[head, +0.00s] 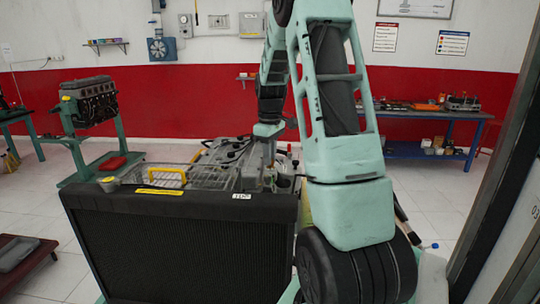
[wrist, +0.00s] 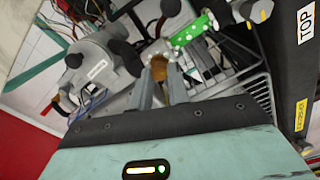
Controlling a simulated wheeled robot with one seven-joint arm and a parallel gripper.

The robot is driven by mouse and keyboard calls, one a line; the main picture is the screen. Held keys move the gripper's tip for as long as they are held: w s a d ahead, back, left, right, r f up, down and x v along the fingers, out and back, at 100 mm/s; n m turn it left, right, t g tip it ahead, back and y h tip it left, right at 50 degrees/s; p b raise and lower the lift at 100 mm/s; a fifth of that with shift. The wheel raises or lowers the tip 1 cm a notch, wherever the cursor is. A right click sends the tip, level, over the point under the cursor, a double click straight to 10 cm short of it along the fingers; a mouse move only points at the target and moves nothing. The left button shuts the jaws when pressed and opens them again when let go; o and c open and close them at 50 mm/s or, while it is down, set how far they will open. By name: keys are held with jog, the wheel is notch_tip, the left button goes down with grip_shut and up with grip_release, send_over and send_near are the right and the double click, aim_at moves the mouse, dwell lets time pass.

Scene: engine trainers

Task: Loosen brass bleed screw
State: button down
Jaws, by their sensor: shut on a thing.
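The brass bleed screw (wrist: 159,67) shows as a small brass-brown piece between my fingertips in the wrist view. My gripper (wrist: 160,78) is shut on it, with one grey finger on each side. The fingers hide part of the screw, and its lower end and thread cannot be seen. In the head view the screw is too small and covered to make out; my arm reaches down over the engine trainer (head: 222,152) behind the radiator.
A black radiator (head: 185,245) stands in front, with its "TOP" label (wrist: 305,24) at the right in the wrist view. Another engine (head: 90,103) stands at left; a blue workbench (head: 425,152) is behind right.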

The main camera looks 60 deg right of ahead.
jog(key=n, duration=0.4)
jog(key=shift+n, duration=0.4)
dwell(0.4)
jog(key=c, duration=1.3)
grip_release()
jog(key=shift+c, duration=0.2)
jog(key=shift+r, duration=0.15)
notch_tip(320, 180, up, 17)
jog(key=b, duration=0.2)
